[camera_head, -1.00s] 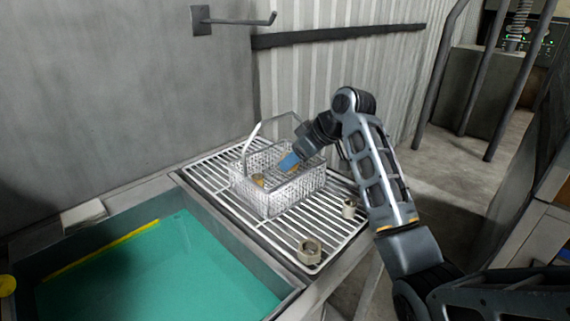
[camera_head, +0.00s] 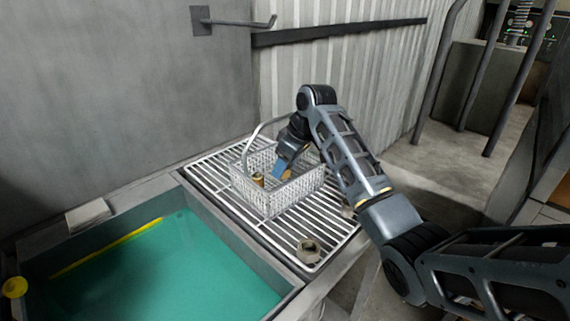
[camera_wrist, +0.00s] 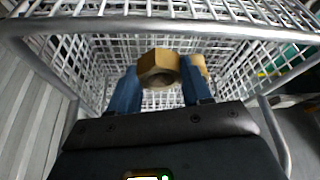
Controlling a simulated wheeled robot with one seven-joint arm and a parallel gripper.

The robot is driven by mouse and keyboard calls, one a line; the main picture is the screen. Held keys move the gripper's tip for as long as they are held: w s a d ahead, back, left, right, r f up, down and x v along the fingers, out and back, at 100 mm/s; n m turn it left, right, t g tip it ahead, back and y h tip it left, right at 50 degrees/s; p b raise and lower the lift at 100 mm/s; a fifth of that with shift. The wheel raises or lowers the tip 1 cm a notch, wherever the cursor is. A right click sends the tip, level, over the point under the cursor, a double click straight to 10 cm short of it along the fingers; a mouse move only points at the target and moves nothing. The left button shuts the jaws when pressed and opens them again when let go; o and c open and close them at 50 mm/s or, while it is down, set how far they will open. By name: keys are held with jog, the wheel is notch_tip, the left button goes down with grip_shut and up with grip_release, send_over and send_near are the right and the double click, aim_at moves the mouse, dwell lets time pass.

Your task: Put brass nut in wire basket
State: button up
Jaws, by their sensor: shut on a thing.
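The wire basket (camera_head: 262,203) stands on a slatted metal rack, its handle raised. My gripper (camera_head: 277,172) reaches down inside the basket from above. In the wrist view its two blue fingers (camera_wrist: 160,90) are shut on a hexagonal brass nut (camera_wrist: 158,62), whose hole faces the camera. The held nut also shows in the head view (camera_head: 286,174), partly hidden by the basket and gripper. Another brass piece (camera_head: 258,179) is in the basket to the left of my gripper. I cannot tell whether the held nut touches the basket floor.
A dull nut (camera_head: 308,250) lies on the rack's (camera_head: 225,205) front corner. Another (camera_head: 348,209) is partly hidden behind my arm. A teal-bottomed basin (camera_head: 160,275) is at front left. Walls stand behind the rack.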

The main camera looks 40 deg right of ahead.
jog(key=shift+f, duration=0.55)
jog(key=o, duration=1.3)
jog(key=shift+o, duration=0.2)
jog(key=v, duration=1.3)
jog(key=shift+w+r, duration=0.1)
